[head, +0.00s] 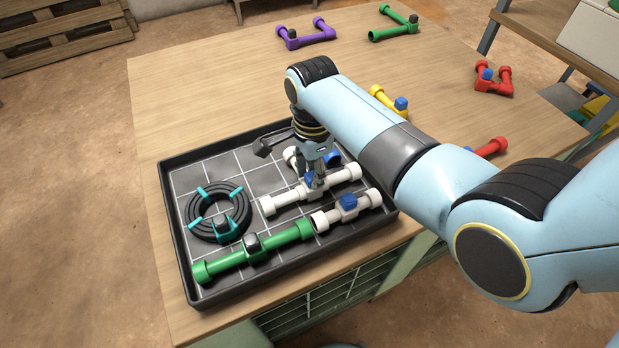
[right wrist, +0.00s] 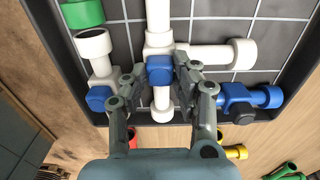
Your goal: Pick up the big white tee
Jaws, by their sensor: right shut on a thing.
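The big white tee (head: 281,202) lies in the black tray, a long pipe with a side branch. In the right wrist view the tee (right wrist: 213,54) shows its long pipe running up and its branch pointing right, with a blue block (right wrist: 160,70) at the joint. My right gripper (head: 314,184) comes down from above onto the middle of the tee. In the right wrist view its fingers (right wrist: 160,84) are shut on either side of the blue block. Whether the tee is clear of the tray floor I cannot tell. My left gripper is not in view.
The tray (head: 180,255) also holds a smaller white piece with a blue block (head: 348,202), a green pipe (head: 280,239), a coiled black hose (head: 205,217) and a blue fitting (head: 333,157). Purple (head: 305,38), green (head: 395,27), yellow and red (head: 494,83) pieces lie behind.

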